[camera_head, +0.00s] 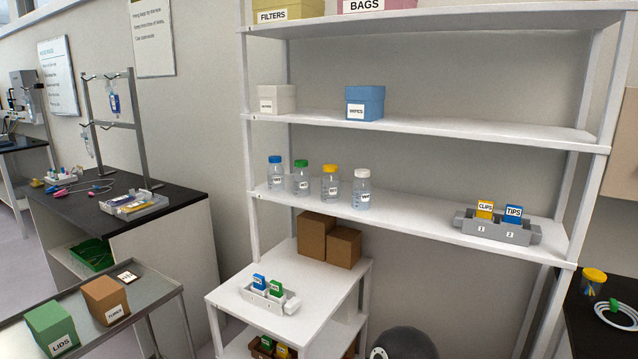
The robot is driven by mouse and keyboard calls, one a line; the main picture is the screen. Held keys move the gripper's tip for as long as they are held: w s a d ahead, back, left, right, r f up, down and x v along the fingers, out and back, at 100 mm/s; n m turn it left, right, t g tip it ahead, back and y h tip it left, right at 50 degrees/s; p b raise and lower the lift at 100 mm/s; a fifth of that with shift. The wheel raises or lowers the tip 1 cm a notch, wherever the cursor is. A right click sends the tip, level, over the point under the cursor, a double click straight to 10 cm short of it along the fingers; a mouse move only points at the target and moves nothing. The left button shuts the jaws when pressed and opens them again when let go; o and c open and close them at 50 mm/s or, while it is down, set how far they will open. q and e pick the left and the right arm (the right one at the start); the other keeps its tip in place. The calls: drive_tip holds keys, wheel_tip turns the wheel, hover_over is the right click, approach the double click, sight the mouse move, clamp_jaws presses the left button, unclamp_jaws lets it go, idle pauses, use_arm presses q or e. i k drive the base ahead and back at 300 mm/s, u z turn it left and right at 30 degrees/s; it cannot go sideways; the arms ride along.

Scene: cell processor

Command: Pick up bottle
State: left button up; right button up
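Several clear bottles stand upright in a row on the middle shelf of the white rack. From left to right they are a blue-capped bottle (275,178), a green-capped bottle (301,182), a yellow-capped bottle (330,187) and a white-capped bottle (361,193). Each has a small white label, too small to read. The bottles stand apart from each other. Neither of my grippers is in view.
A grey holder (496,230) with CLIPS and TIPS cards sits right on the bottles' shelf (410,212), with bare shelf between. Brown boxes (330,240) and a small card holder (269,297) stand on the lower white table (325,282). A black bench (110,190) is left.

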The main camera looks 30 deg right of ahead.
sight(301, 177)
drive_tip(key=i, duration=0.9)
